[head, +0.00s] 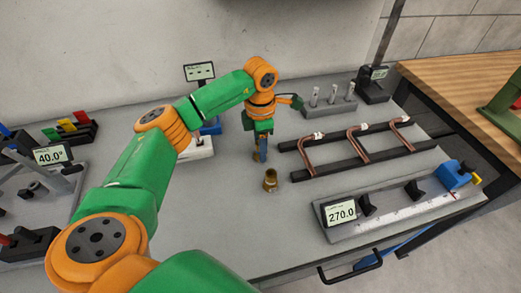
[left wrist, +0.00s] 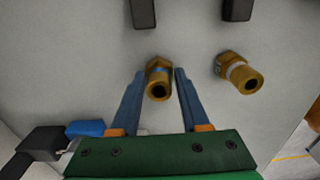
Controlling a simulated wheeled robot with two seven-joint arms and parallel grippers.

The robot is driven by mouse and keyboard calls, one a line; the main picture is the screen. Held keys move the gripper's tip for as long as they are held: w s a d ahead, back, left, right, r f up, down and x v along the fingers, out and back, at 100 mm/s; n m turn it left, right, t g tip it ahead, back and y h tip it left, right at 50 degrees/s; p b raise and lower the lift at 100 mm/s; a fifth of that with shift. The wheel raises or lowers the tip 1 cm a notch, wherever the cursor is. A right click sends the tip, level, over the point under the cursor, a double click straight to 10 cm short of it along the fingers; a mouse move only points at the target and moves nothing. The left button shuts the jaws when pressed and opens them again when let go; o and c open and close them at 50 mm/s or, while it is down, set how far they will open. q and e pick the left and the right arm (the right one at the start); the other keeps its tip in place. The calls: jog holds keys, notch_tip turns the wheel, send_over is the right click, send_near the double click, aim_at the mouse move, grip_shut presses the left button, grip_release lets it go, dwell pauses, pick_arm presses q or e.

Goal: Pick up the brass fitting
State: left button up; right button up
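A brass fitting (head: 270,180) stands upright on the grey bench in front of my left gripper (head: 260,154), clear of it in the head view. The left wrist view shows two brass fittings. One fitting (left wrist: 158,84) is between the blue fingers of my left gripper (left wrist: 159,73), with a narrow gap showing on each side. The other fitting (left wrist: 240,76) stands outside the fingers to the right. The fingers are open and point down. In the head view the fitting between them is mostly hidden by the gripper. My right gripper is not in view.
A black rack (head: 350,155) holds bent copper tubes to the right. A measuring fixture (head: 400,207) with a 270.0 display (head: 341,212) lies in front of it. A stand with upright pins (head: 328,107) is behind. The bench front near the centre is clear.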

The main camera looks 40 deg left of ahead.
pick_arm(q)
grip_shut()
jog(key=shift+w+r, duration=0.1)
